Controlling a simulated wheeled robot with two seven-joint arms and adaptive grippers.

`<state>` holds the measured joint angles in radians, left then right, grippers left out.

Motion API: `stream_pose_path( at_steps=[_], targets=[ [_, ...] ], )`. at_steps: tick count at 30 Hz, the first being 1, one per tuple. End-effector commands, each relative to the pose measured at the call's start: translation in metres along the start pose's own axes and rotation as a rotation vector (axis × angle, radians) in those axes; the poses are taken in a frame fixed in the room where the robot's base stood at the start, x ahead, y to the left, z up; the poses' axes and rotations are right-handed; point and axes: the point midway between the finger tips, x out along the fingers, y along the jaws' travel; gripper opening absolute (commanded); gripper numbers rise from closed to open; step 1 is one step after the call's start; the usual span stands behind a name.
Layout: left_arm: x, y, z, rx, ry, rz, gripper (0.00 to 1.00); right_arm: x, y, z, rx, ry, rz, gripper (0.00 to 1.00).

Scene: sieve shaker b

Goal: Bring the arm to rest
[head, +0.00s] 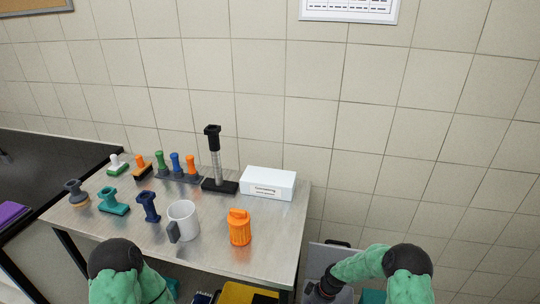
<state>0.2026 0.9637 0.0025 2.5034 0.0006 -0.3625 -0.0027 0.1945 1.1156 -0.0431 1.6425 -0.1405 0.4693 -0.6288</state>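My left arm (122,275) shows at the bottom left, green with a dark rounded joint, in front of the table's near edge. Its gripper is below the frame. My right arm (385,270) shows at the bottom right, bent, clear of the table's right side. It runs left and down to a dark wrist part (320,292) at the bottom edge. No fingers of the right gripper show.
The metal table (205,262) holds several handled tools, a grey-white mug (182,218), an orange ribbed container (239,228), a black stand (219,186) and a white box (268,183). A yellow bin (234,292) sits below. A dark counter (40,165) stands left.

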Motion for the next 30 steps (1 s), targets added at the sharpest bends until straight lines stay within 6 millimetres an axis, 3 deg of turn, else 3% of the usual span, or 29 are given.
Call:
stream_pose_path(
  at_steps=[6,15,21,30],
  targets=[
    [0.005,-0.002,0.000,0.000,0.000,0.000,0.40,0.029,-0.071,0.061,0.268,0.042,-0.030,0.51],
    [0.009,-0.003,0.000,0.000,0.000,0.000,0.40,0.028,-0.155,0.147,0.628,0.080,-0.039,0.51],
    [0.010,-0.004,0.000,0.000,0.000,0.000,0.40,0.018,-0.180,0.177,0.747,0.092,-0.034,0.51],
    [0.010,-0.004,0.000,0.000,0.000,0.000,0.40,0.017,-0.183,0.180,0.764,0.094,-0.032,0.51]
  ],
)
